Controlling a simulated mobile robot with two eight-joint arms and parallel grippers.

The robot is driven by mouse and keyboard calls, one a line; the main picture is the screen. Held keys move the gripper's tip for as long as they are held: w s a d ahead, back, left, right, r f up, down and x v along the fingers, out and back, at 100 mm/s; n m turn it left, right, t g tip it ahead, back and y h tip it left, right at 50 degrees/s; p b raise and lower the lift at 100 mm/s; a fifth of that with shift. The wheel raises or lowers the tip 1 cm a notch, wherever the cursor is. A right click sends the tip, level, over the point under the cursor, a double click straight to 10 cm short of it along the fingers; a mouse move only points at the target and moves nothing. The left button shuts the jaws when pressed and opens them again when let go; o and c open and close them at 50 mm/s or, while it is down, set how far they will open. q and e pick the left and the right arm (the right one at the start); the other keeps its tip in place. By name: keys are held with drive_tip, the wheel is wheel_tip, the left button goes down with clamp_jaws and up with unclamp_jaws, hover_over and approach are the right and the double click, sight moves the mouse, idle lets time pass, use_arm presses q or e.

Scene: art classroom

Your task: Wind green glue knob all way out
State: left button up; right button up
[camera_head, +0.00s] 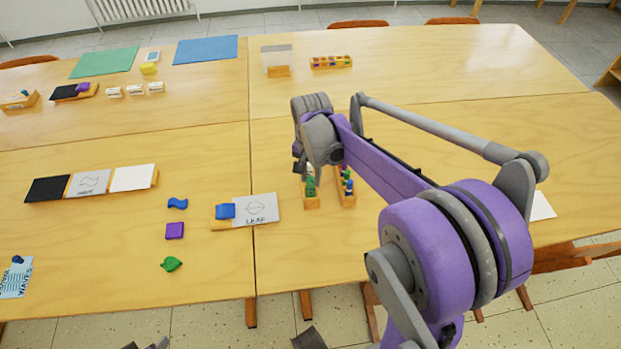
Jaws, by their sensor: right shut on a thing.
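A green glue stick (311,187) stands in a small wooden holder (311,202) near the middle of the table. My right gripper (304,170) reaches down over it from above and is shut at its top, where the knob is. The wrist and arm cover most of the fingers and the knob, so the exact grip is hidden. My left gripper is not clearly in view.
A second wooden holder (347,199) with blue and green pieces stands close on the right. A LEAF card (262,208) with a blue block (226,211) lies to the left. A blue wavy shape (177,203), a purple square (175,231) and a green leaf (171,264) lie farther left.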

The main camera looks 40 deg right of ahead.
drive_tip(key=m, duration=0.4)
drive_tip(key=o, duration=1.4)
drive_tip(key=shift+o, duration=0.2)
drive_tip(key=n, duration=1.1)
drive_tip(key=shift+c, duration=0.2)
drive_tip(key=c, duration=1.4)
